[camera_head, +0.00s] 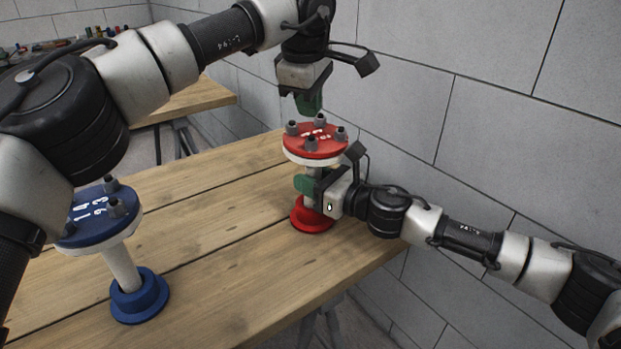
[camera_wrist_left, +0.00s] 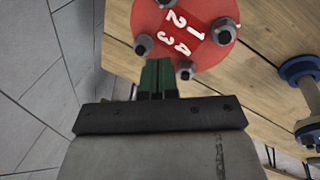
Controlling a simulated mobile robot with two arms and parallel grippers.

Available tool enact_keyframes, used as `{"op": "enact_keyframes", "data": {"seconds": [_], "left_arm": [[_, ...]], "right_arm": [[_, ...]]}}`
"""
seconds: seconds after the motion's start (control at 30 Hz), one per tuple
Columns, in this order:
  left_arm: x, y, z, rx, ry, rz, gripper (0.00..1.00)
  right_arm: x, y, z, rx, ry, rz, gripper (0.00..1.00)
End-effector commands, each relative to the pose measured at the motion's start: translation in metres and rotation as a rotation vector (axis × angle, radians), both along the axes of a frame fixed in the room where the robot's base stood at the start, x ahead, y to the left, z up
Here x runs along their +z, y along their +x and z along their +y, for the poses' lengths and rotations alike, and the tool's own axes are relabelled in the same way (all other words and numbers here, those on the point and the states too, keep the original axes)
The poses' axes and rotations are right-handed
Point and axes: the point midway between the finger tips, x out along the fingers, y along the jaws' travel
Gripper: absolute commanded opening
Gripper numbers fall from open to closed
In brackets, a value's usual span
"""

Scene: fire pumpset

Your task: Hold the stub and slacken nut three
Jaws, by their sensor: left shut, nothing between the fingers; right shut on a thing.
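The red flange (camera_head: 300,149) sits on top of a pale stub and carries numbered nuts. In the left wrist view, the red disc (camera_wrist_left: 188,52) shows the numbers 1 to 4; nut three (camera_wrist_left: 144,45) is beside the 3. My left gripper (camera_head: 308,104) is shut and empty, above the flange. In the left wrist view its green fingertips (camera_wrist_left: 157,76) appear near the disc's rim, between nut three and nut four (camera_wrist_left: 186,70). My right gripper (camera_head: 306,184) is shut on the stub below the flange and hides much of it. The stub's red base (camera_head: 308,222) stands on the table.
A blue flange (camera_head: 100,228) on a pale stub with a blue base (camera_head: 140,300) stands at the table's front left. The wooden table (camera_head: 225,255) is clear between the two. A grey block wall (camera_head: 420,110) is behind. Another bench (camera_head: 205,96) is at the back left.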

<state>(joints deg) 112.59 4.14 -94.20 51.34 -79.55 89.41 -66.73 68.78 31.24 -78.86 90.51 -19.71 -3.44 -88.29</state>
Motion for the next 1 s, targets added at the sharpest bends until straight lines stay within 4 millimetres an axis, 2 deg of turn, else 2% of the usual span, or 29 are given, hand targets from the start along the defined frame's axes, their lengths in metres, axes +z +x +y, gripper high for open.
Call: {"op": "enact_keyframes", "data": {"seconds": [0.1, 0.3, 1.0], "left_arm": [[-0.013, 0.0, 0.0, -0.001, 0.001, 0.001, 0.0], [-0.023, 0.001, 0.001, -0.001, 0.001, 0.0, 0.0], [-0.024, 0.002, -0.002, -0.003, 0.001, 0.0, 0.0]], "right_arm": [[-0.005, 0.0, -0.001, -0.003, -0.005, 0.005, 0.0], [-0.005, 0.001, -0.001, -0.004, -0.006, 0.005, 0.0], [-0.005, 0.001, -0.002, -0.005, -0.006, 0.005, 0.0]]}}
